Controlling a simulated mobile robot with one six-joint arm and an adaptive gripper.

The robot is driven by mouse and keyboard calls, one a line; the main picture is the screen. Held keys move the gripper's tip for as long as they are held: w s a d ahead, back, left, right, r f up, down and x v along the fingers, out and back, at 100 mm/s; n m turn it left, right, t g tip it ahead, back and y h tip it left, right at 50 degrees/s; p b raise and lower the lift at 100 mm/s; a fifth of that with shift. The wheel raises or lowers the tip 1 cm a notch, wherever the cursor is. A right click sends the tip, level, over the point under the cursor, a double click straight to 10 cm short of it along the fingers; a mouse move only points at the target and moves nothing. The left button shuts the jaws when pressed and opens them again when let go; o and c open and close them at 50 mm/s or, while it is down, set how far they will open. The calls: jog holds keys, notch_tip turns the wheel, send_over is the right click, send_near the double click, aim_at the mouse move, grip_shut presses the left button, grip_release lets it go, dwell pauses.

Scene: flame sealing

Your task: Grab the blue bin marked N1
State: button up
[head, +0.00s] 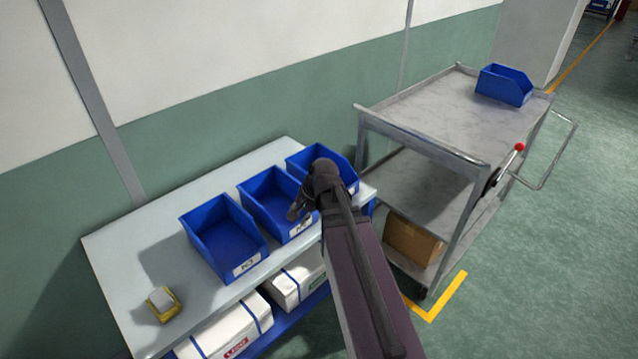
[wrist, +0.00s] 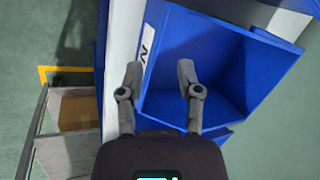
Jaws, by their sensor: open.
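Three blue bins stand in a row on a light table. The right one (head: 305,158) is partly hidden by my gripper and arm, and its label is hidden in the head view. In the wrist view the bin (wrist: 215,55) below my gripper has a white label with an "N"; the digit is not readable. My gripper (wrist: 160,73) is open, with one finger on the label side of the bin's front wall and the other over its inside. Contact cannot be told. The middle bin (head: 268,190) has a partly covered label. The left bin (head: 222,238) is marked N3.
A grey cart (head: 420,105) stands right of the table, with another blue bin (head: 504,85) on top and a cardboard box (head: 412,240) below. A small yellow item (head: 163,304) lies on the table's left part. White boxes (head: 225,330) sit on the lower shelf.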

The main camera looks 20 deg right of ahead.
jog(key=w+d+r+m+t+y+b, duration=0.2)
jog(key=w+d+m+t, duration=0.4)
jog(key=d+m, duration=0.6)
jog(key=m+t+h+b, duration=0.15)
jog(key=m+t, duration=0.25)
jog(key=m, duration=0.6)
send_near(346, 160)
jog(key=w+r, duration=0.1)
jog(key=shift+r+y, duration=0.2)
jog(key=shift+y, duration=0.05)
jog(key=shift+w+b, duration=0.1)
jog(key=shift+b, duration=0.2)
jog(key=b+x, duration=0.3)
jog(key=x, duration=0.4)
jog(key=shift+w+f, duration=0.3)
jog(key=shift+w+a, duration=0.2)
jog(key=shift+w, duration=0.15)
jog(key=shift+w+f, duration=0.1)
jog(key=shift+b+x, duration=1.05)
jog(key=shift+x, duration=1.45)
